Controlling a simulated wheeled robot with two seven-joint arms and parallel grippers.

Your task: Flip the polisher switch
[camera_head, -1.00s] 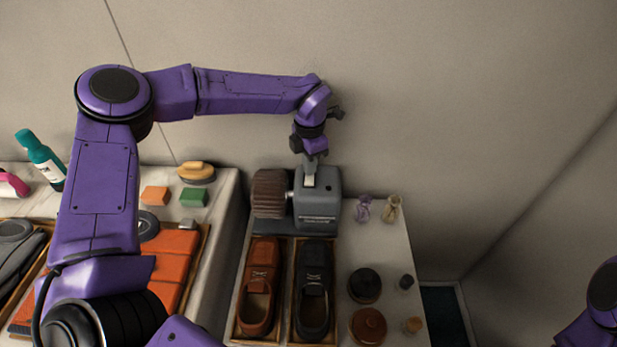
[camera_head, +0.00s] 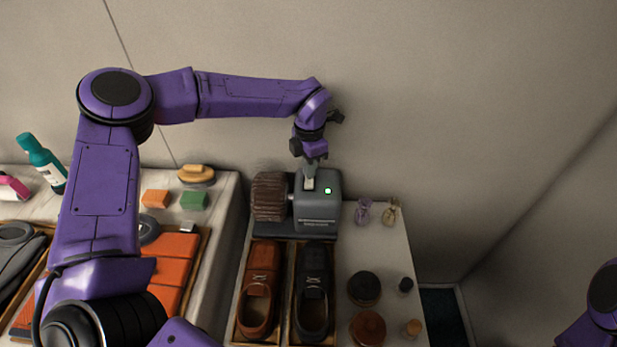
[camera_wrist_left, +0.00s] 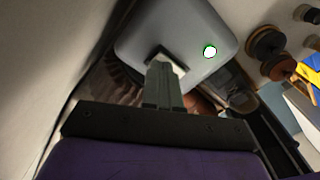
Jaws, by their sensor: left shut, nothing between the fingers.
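The polisher (camera_head: 318,212) is a grey machine with a brown brush roller (camera_head: 270,196) on its left side, at the back of the right table. A small green light (camera_head: 327,190) glows on its top; it also shows in the left wrist view (camera_wrist_left: 210,51). A pale switch (camera_head: 309,183) sits on top, left of the light. My left gripper (camera_head: 310,171) is shut and empty, pointing down with its tips at the switch. In the left wrist view the fingers (camera_wrist_left: 163,78) cover part of the switch, so contact is hard to tell. My right gripper is out of view.
A tray (camera_head: 286,319) with a brown shoe (camera_head: 259,289) and a black shoe (camera_head: 314,289) is in front of the polisher. Round tins (camera_head: 364,288) and small bottles stand to the right. The wall is close behind.

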